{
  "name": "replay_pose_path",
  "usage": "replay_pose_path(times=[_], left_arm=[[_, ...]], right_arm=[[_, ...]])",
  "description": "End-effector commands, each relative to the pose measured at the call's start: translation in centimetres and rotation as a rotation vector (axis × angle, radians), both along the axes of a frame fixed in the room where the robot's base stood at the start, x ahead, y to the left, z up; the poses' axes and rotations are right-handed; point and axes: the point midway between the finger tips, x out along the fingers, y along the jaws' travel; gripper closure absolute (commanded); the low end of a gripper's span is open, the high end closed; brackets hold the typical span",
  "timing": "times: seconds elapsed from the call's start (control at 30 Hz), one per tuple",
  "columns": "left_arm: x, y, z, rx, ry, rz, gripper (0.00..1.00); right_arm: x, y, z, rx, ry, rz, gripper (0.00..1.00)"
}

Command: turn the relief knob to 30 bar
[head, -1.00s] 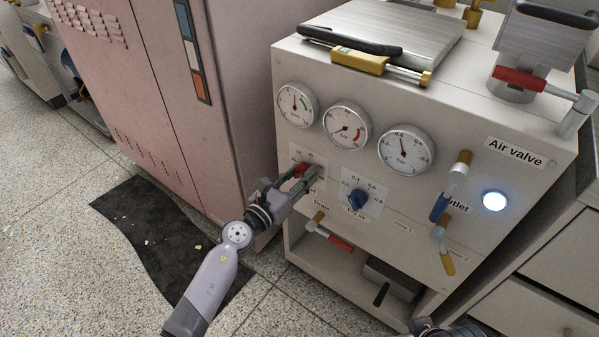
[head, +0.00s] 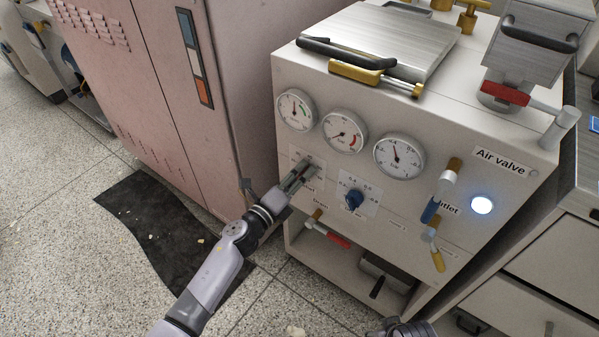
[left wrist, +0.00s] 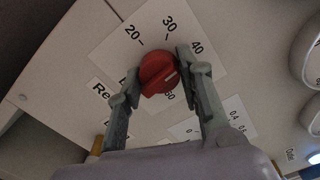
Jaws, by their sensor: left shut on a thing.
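The red relief knob (left wrist: 160,72) shows in the left wrist view on a white scale plate (left wrist: 118,46) marked 20, 30 and 40, with a partly hidden 50 below. My left gripper (left wrist: 160,80) is shut on the knob, one finger on each side. In the head view my left gripper (head: 307,170) reaches the panel and hides most of the knob. Part of my right arm's end (head: 405,328) shows at the bottom edge; its fingers are unclear.
Three round gauges (head: 344,131) sit above the knob. A blue knob (head: 354,200) is close to its right. The outlet valve handle (head: 441,190) and a lit white button (head: 481,205) are farther right. A pink cabinet (head: 160,90) stands left of the panel.

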Motion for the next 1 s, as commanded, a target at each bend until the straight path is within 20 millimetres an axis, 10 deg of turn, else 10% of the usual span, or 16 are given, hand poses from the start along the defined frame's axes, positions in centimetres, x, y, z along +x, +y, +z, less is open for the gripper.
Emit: replay_pose_path(times=[0.5, 1.0], left_arm=[[0.0, -0.1, 0.2, -0.348, 0.254, 0.0, 0.94], [0.0, 0.0, 0.1, -0.473, 0.344, 0.0, 0.94]], right_arm=[[-2.2, -0.2, -6.8, -0.004, 0.041, 0.007, 0.6], [-3.4, -0.4, -9.1, -0.005, 0.052, 0.01, 0.6]])
